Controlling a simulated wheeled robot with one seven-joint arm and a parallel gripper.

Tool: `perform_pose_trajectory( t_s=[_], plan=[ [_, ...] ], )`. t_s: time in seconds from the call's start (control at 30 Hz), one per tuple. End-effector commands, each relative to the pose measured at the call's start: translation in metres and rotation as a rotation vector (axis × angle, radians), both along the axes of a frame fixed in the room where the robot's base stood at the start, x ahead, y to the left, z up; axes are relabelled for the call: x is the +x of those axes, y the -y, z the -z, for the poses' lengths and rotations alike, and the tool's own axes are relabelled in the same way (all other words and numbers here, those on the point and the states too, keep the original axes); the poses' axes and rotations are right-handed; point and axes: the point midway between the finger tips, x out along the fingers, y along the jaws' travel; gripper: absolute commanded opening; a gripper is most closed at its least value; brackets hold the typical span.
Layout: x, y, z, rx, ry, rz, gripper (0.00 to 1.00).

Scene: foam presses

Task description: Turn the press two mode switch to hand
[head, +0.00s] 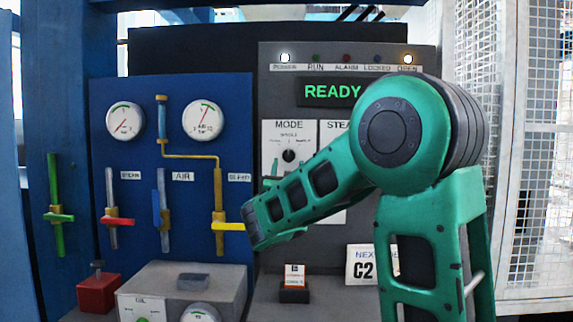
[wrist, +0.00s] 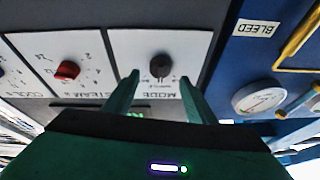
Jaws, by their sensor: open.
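The mode switch is a round black knob (head: 288,156) on a white plate (head: 272,134) marked MODE. It also shows upside down in the wrist view, as a dark knob (wrist: 160,67) above the MODE lettering. Which position its pointer marks is too small to read. My gripper (wrist: 159,79) is open and empty, with one green finger on each side of the knob in the picture. I see no finger touching it. In the head view the green fingertips (head: 288,164) flank the knob, and my arm hides most of the gripper.
A red knob (wrist: 67,71) on the STEAM plate sits beside the mode plate. The display (head: 333,92) reads READY; the POWER and OPEN lamps are lit. Gauges and valves with coloured handles fill the blue panel (head: 235,105) at left. A mesh fence (head: 545,150) stands at right.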

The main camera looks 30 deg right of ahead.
Motion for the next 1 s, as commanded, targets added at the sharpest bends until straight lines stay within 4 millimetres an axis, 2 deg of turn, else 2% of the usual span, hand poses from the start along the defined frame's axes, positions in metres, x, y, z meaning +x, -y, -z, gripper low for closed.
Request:
perform_pose_trajectory(
  t_s=[0.1,0.3,0.7,0.87,0.9,1.0],
  plan=[
    [0.015,0.011,-0.008,0.0,0.002,0.002,0.51],
    [0.032,0.021,-0.015,0.001,-0.001,0.002,0.51],
    [0.037,0.024,-0.018,0.0,-0.001,0.0,0.51],
    [0.037,0.024,-0.018,0.0,-0.001,0.0,0.13],
    [0.037,0.024,-0.018,0.0,-0.001,0.0,0.1],
    [0.037,0.025,-0.018,0.0,-0.001,0.0,0.1]
  ],
)
